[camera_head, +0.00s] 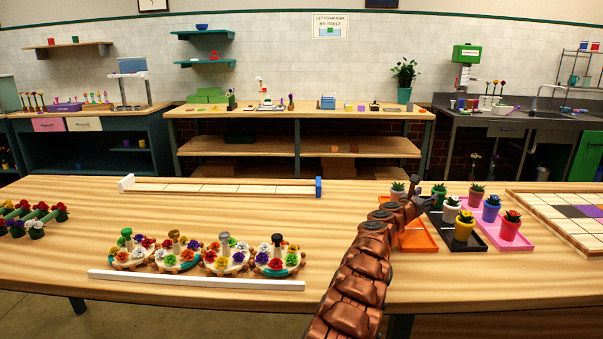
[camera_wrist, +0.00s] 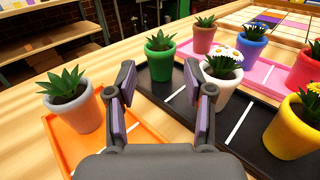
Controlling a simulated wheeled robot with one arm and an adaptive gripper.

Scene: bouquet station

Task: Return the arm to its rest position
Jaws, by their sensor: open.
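My arm reaches from the bottom of the head view over the right half of the table (camera_head: 345,221). My gripper (camera_head: 428,200) hangs above the potted plants and trays. In the wrist view my gripper (camera_wrist: 160,92) is open, its two fingers apart with nothing between them. A green pot (camera_wrist: 160,63) with a plant stands on the black tray (camera_wrist: 160,88), beyond the fingertips. A white pot (camera_wrist: 222,78) with daisies stands just right of the right finger. A grey pot (camera_wrist: 76,110) with a succulent stands on the orange tray (camera_wrist: 75,145), left of the left finger.
A yellow pot (camera_wrist: 297,125), a blue pot (camera_wrist: 250,48) and a red pot (camera_head: 510,228) stand close by on the right. A pink tray (camera_head: 515,245) and a tiled board (camera_head: 555,212) lie beyond. Round flower stands (camera_head: 128,257) sit at left behind a white strip (camera_head: 195,280).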

